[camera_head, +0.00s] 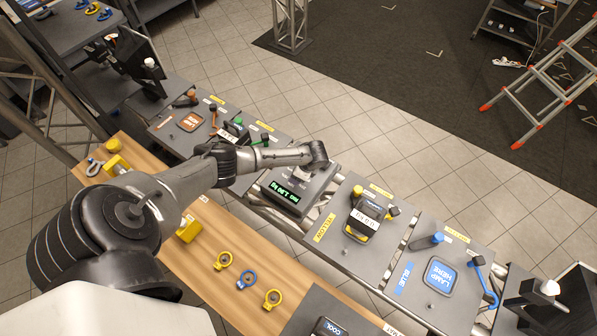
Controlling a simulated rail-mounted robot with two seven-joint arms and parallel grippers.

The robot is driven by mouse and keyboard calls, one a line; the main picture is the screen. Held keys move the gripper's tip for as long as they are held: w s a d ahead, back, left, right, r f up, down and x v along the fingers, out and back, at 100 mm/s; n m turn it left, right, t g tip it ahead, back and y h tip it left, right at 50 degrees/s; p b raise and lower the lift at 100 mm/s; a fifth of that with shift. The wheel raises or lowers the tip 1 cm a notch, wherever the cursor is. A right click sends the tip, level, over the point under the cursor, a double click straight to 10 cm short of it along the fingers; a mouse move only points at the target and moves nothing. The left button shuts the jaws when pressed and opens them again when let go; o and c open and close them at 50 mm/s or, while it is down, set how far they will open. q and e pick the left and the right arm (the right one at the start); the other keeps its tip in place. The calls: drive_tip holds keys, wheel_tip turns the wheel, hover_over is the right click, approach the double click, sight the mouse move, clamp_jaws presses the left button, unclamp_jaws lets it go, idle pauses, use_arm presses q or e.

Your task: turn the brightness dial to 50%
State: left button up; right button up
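A dark control box with a lit green display (284,192) sits on the middle of the rail-mounted panels. The display's text is too small to read surely. My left arm reaches in from the left and its wrist ends over the back of this box. My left gripper (306,172) points down there, mostly hidden by the wrist, so its fingers cannot be made out. The brightness dial cannot be made out; the wrist covers that part of the box. Whether the gripper touches anything is unclear. My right gripper is not in view.
To the right are a panel with a black-and-yellow device (366,217) and a blue panel with a lamp sign (440,275). An orange panel (189,122) lies left. A wooden shelf (232,233) with yellow and blue rings is in front. A ladder (545,85) stands far right.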

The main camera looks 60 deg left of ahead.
use_arm(q)
drive_tip(key=v, duration=1.3)
drive_tip(key=shift+w+r+b, duration=0.15)
drive_tip(key=shift+r+b, duration=0.2)
drive_tip(key=shift+d, duration=0.1)
